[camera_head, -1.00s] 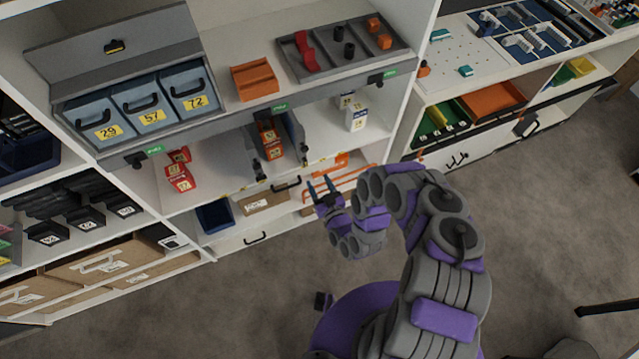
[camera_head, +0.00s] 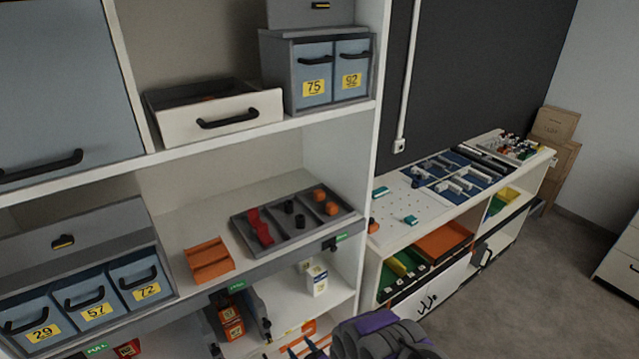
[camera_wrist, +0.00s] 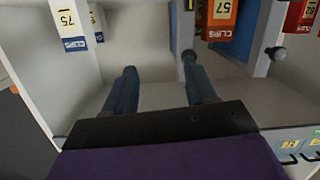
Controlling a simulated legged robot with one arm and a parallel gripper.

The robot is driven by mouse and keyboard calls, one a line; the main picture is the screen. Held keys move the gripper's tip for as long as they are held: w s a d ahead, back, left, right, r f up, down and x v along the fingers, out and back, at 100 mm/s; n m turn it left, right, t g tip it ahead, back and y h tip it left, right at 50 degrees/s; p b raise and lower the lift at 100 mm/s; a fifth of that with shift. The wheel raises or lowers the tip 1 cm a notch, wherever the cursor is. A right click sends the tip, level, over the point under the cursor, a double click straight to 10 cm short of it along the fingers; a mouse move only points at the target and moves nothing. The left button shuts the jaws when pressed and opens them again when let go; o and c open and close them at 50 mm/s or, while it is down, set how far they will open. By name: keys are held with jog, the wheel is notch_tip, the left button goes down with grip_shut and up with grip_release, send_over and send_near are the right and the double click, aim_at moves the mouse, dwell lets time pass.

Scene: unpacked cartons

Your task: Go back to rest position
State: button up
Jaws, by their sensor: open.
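My gripper (camera_wrist: 158,85) is open and empty in the wrist view, its two blue-grey fingers spread apart. It points at the lower part of a white shelf unit, below an orange CLIPS box marked 57 (camera_wrist: 221,20) and a white and blue box marked 75 (camera_wrist: 70,25). Nothing is between the fingers. The rest of the arm is out of that picture.
The shelf holds a grey tray (camera_head: 294,246), an orange holder (camera_head: 209,260), a part-open white drawer (camera_head: 215,113) and numbered blue bins. A low bench (camera_head: 386,233) with parts stands to the right. Open carpet (camera_head: 566,235) lies at the right.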

jog(key=w+d+r+g+h+b, duration=0.1)
jog(key=w+d+r+g+h, duration=0.2)
jog(key=d, duration=0.5)
jog(key=w+d+r+h+b, duration=0.1)
jog(key=w+d+r+h, duration=0.25)
jog(key=w+d, duration=0.3)
jog(key=s+d+r+m+g+h+b, duration=0.1)
jog(key=s+d+r+m+g+h, duration=0.1)
jog(key=s+d+r, duration=0.4)
jog(key=s+d+r+m+g+h+b, duration=0.1)
jog(key=d+r+m+h+b, duration=0.1)
jog(key=d+r, duration=0.45)
jog(key=s+a+r+m+g+b, duration=0.1)
jog(key=s+r+m+g, duration=0.1)
jog(key=s+r, duration=0.45)
jog(key=s+r+m+g+b, duration=0.15)
jog(key=s+r, duration=0.25)
jog(key=s, duration=0.5)
jog(key=s+a+r+g+y, duration=0.1)
jog(key=s+a+r+g, duration=0.1)
jog(key=s, duration=1)
jog(key=s+a+r+g+b, duration=0.1)
jog(key=s+a+r+g, duration=0.2)
jog(key=s, duration=1)
jog(key=shift+s+a+r+m+y, duration=0.25)
jog(key=shift+a+r+m+y, duration=0.1)
jog(key=shift+r, duration=0.35)
jog(key=shift+f, duration=0.1)
